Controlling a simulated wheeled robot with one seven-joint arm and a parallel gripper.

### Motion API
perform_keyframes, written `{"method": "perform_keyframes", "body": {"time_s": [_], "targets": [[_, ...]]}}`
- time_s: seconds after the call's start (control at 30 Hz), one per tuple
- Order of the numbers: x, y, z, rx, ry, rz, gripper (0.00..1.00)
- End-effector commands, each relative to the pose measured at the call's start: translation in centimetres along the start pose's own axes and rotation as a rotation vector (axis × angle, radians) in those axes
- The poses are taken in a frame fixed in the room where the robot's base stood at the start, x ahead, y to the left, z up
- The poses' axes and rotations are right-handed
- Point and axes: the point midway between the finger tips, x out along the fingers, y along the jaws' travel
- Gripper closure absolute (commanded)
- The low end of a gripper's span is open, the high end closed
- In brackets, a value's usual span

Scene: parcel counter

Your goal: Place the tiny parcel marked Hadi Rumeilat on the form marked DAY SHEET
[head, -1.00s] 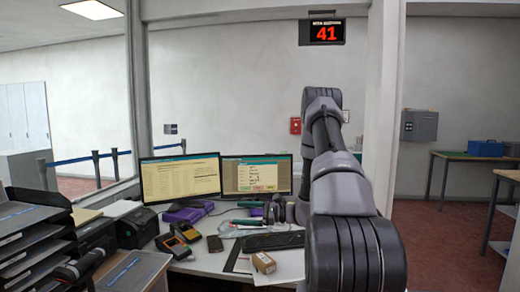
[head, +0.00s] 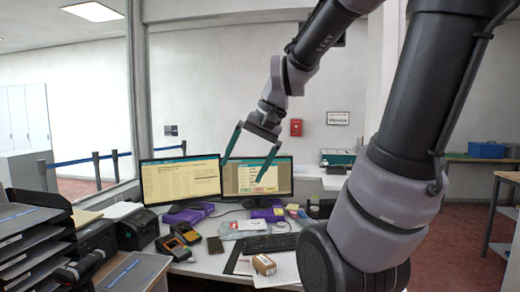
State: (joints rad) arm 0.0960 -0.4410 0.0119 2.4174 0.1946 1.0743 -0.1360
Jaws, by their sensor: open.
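A small brown parcel (head: 264,264) with a pale label sits at the front of the desk. The name on it is too small to read. It appears to rest on the left part of a white printed sheet (head: 287,272); the heading of that sheet is not legible, so I cannot tell if it is the DAY SHEET. My gripper (head: 249,153) is open and empty, with its two teal fingers spread in the air in front of the monitors. It is well above the parcel and apart from it.
Two monitors (head: 180,182) stand at the desk's back. A keyboard (head: 270,243) lies behind the parcel, card terminals (head: 178,246) and a phone (head: 215,246) to the left. Purple items and small objects lie below the right monitor. Black trays (head: 28,240) stand far left.

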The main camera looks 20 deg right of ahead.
Motion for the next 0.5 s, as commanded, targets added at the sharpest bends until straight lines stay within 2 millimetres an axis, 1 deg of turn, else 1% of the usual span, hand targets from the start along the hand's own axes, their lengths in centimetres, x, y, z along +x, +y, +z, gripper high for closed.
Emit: {"method": "perform_keyframes", "body": {"time_s": [0.03,0.1,0.2,0.33,0.5], "targets": [[-1.4,0.2,0.7,-0.051,0.069,0.006,0.00],[-2.8,0.6,1.2,-0.103,0.150,0.018,0.00],[-4.3,1.1,1.7,-0.159,0.242,0.027,0.00],[-5.5,1.4,2.0,-0.197,0.309,0.030,0.00],[-5.8,1.6,2.1,-0.206,0.328,0.031,0.00]]}}
